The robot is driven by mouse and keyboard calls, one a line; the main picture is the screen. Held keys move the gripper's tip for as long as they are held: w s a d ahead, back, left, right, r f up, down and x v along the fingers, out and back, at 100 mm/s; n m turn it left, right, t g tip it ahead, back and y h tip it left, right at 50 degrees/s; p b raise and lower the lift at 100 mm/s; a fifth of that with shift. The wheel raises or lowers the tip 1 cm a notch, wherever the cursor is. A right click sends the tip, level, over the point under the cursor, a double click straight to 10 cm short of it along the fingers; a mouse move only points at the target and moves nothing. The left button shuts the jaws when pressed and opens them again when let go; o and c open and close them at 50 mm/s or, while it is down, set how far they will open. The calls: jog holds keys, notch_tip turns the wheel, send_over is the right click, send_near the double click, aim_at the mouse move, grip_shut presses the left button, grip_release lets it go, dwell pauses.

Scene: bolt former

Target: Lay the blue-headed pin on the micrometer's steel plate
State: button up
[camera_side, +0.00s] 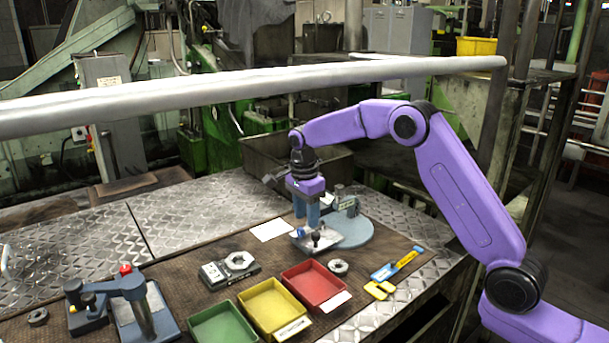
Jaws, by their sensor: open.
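My gripper (307,222) points down with its blue fingers apart, low over a small steel block (326,243) on the mat. Small dark-headed pins (316,238) stand on or by this block, just in front of the fingers. A small bluish spot at the fingertips may be the blue-headed pin, but I cannot tell, and the fingers partly hide that area. I cannot tell for sure which device is the micrometer; a blue bench device (165,325) with a red knob stands at the front left and carries a pale metal plate (128,308).
Green (222,326), yellow (270,304) and red (314,284) trays stand at the front. A grey round base (358,232) with a metal fixture is behind the block. A white card (271,230) lies flat.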

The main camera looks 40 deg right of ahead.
notch_tip(320, 180, up, 14)
jog(key=s+a+f+n+g+y, duration=0.1)
jog(key=s+a+f+n+g, duration=0.15)
jog(key=s+a, duration=0.35)
jog(key=s+a+f+n+g, duration=0.1)
jog(key=s+a+f+n, duration=0.25)
jog(key=s, duration=0.35)
jog(key=s+a+f+n+g+y, duration=0.1)
jog(key=s+a+f+n, duration=0.3)
jog(key=s, duration=0.3)
jog(key=s+d+n+t, duration=0.1)
jog(key=s+d+n, duration=0.3)
jog(key=s+n, duration=0.3)
jog(key=s+d+n+t, duration=0.2)
jog(key=s+d+n, duration=0.3)
jog(key=s, duration=0.3)
jog(key=s+d+f+n+t, duration=0.1)
jog(key=s+d+n, duration=0.3)
jog(key=s+n, duration=0.4)
jog(key=shift+s+d+n+h, duration=0.25)
jog(key=shift+n+h, duration=0.05)
jog(key=shift+h, duration=0.1)
jog(key=shift+t, duration=0.25)
